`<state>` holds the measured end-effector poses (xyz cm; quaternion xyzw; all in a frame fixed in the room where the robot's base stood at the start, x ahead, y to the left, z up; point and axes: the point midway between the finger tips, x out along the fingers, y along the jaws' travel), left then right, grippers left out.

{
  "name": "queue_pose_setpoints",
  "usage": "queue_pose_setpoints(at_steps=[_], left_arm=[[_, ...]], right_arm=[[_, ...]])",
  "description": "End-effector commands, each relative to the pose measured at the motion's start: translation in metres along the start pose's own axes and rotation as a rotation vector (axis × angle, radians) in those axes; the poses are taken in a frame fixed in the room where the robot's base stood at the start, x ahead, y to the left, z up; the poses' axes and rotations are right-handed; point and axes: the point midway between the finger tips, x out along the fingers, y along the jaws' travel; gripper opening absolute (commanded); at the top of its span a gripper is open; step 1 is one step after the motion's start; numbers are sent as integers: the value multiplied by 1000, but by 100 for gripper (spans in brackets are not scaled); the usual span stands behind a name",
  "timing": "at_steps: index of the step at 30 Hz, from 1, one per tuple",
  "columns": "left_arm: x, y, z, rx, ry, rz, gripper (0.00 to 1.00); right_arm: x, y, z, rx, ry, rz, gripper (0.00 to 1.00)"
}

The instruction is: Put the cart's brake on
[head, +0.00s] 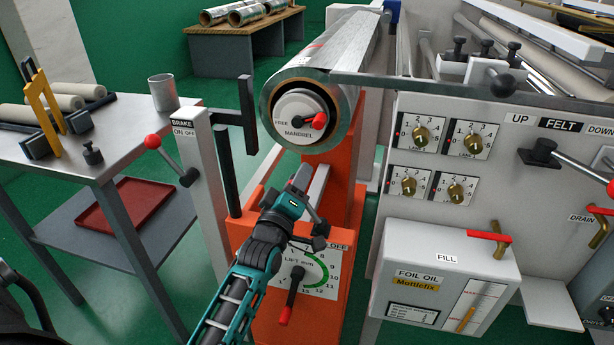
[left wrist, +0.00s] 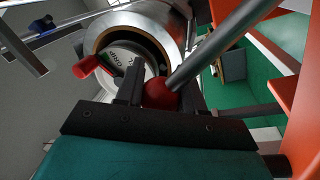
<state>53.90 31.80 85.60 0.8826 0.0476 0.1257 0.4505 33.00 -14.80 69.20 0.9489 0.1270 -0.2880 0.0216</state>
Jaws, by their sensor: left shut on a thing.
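The orange cart (head: 345,200) stands in the middle, under the foil roll (head: 325,55). A white post marked BRAKE, ON OFF (head: 210,180) stands at its left, with a lever ending in a red knob (head: 152,141); no gripper touches that knob. My left gripper (head: 312,208) is at the cart's front, below the mandrel and above the LIFT dial (head: 296,272). In the left wrist view it is shut on a red ball knob (left wrist: 160,94) with a grey rod (left wrist: 225,42). That knob is hidden in the head view. A label there is partly covered; "OFF" shows. My right gripper is out of view.
The mandrel knob (head: 300,118) points at its red handle side, just above my gripper. A white oil box (head: 445,280) and machine panel (head: 450,150) stand close at the right. A table (head: 130,135) with a metal cup (head: 163,92) stands at the left.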

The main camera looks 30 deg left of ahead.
Motion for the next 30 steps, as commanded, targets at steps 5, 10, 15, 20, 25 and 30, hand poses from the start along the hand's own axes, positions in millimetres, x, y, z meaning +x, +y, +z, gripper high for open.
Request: queue_pose_setpoints(at_steps=[5,10,15,20,25,30], left_arm=[[0,-5,-4,-48,13,0,0],[-1,-7,-5,-69,16,-1,0],[-1,-8,-5,-74,17,-2,0],[-1,-8,-5,-75,17,-3,0],[-1,-9,-5,-74,16,-3,49],[-1,-8,-4,-74,15,-3,62]], right_arm=[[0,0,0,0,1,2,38],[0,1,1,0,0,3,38],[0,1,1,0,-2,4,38],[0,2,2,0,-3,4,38],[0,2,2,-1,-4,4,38],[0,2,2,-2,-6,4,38]])
